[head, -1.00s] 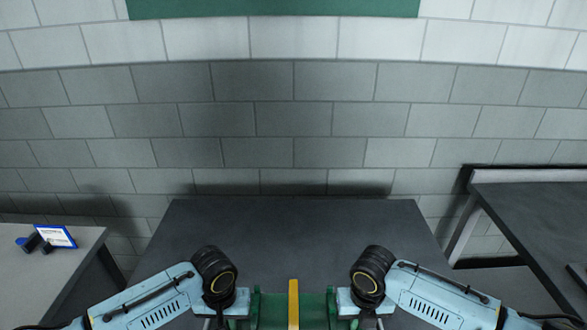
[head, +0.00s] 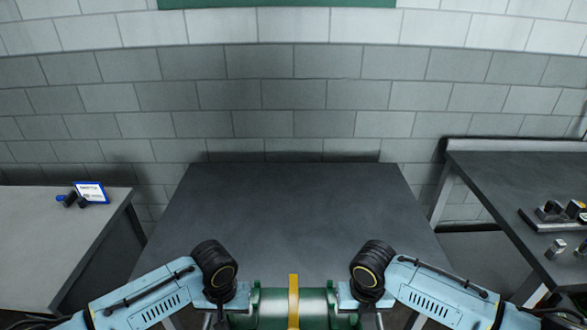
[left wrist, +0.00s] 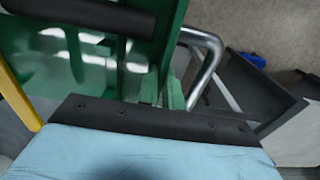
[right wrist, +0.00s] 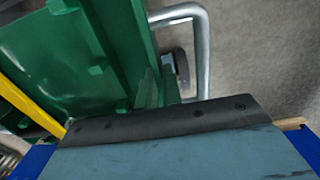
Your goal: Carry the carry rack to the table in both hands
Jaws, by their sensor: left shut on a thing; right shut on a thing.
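The carry rack (head: 270,308) is green with a yellow bar (head: 293,302) across its middle. It shows at the bottom centre of the head view, its lower part cut off. My left gripper (head: 240,298) is shut on its left end, and my right gripper (head: 347,298) is shut on its right end. The left wrist view shows the green rack wall (left wrist: 85,65) and a bent metal tube (left wrist: 213,50); the right wrist view shows a similar tube (right wrist: 203,50). The fingertips are largely hidden. The dark table (head: 290,215) lies ahead, its visible top bare.
A grey table (head: 60,225) at left holds a blue-framed sign (head: 91,193) and small dark items. A dark bench (head: 510,190) at right holds metal parts on a tray (head: 560,215). A tiled wall stands behind the middle table.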

